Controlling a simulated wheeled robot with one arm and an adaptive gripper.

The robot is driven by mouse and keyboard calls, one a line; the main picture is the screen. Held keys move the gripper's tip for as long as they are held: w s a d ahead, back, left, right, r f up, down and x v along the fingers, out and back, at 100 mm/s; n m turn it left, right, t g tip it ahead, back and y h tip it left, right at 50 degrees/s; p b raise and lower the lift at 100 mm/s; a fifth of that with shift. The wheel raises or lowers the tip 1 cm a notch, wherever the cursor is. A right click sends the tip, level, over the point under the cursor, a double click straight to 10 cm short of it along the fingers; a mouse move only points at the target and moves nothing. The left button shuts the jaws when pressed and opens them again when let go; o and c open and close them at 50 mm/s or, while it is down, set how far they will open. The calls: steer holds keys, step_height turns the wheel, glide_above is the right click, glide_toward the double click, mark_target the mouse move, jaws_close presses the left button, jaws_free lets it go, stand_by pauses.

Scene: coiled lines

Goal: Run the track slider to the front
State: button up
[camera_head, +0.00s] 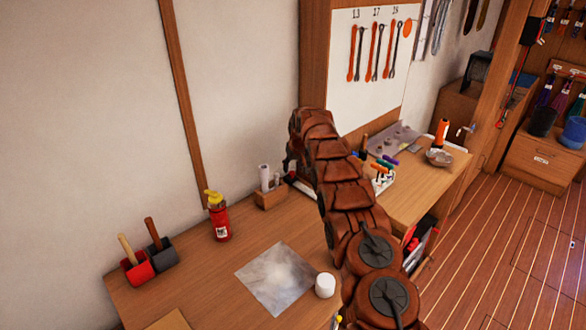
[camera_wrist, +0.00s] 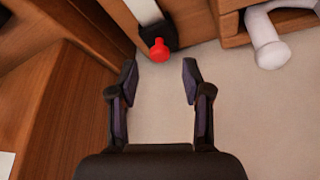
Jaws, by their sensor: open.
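In the wrist view a red knob (camera_wrist: 159,51) sticks out from a dark slider block (camera_wrist: 165,36). The block sits at the near end of a pale strip (camera_wrist: 146,12), which looks like its track, beside a wooden wall. My gripper (camera_wrist: 160,76) is open and empty. Its two fingertips are spread either side of the line to the knob, and the knob shows just beyond them, apart from both. I do not make out the slider or my gripper in the head view, where my arm covers part of the bench.
A white rounded object (camera_wrist: 268,45) sticks out of a wooden compartment (camera_wrist: 232,26) right of the slider. A brown wooden panel (camera_wrist: 70,105) stands at left. In the head view, a red extinguisher-like bottle (camera_head: 219,220), a grey sheet (camera_head: 275,278) and a white cup (camera_head: 325,285) are on the bench.

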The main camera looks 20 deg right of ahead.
mark_target(292, 172)
steer(key=shift+p+x, duration=0.5)
steer(key=shift+x, duration=1.05)
jaws_close()
